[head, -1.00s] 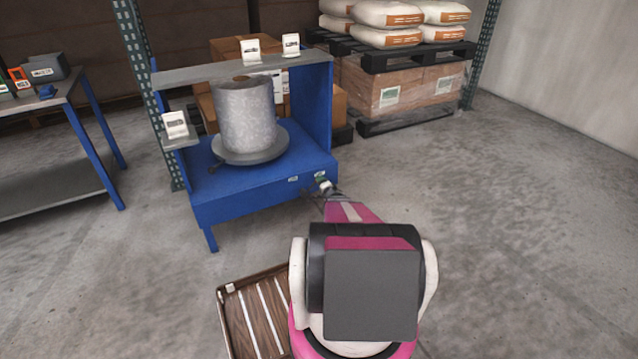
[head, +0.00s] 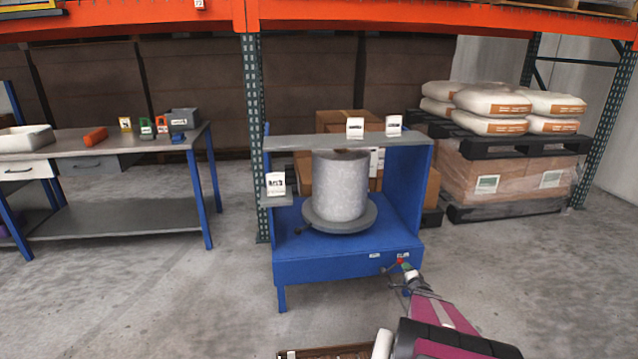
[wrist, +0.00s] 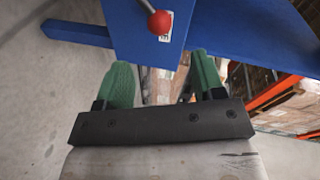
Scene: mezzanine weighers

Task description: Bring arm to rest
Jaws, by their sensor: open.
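My gripper (wrist: 163,85) shows in the wrist view with its two green fingers spread apart and nothing between them. In the head view my gripper (head: 408,274) is at the front right corner of the blue stand (head: 345,261), low and close to its front panel. I cannot tell whether it touches the stand. In the wrist view the blue stand (wrist: 215,38) lies beyond the fingers, with a red ball knob (wrist: 159,22) on a thin rod in front of it. My arm reaches in from the lower right of the head view.
A grey wrapped roll (head: 340,188) stands on the stand's round turntable (head: 340,219). A workbench (head: 95,147) with small items is on the left. A pallet of wrapped boxes (head: 515,180) is at the right. A slatted wooden thing (head: 335,352) is at the bottom edge.

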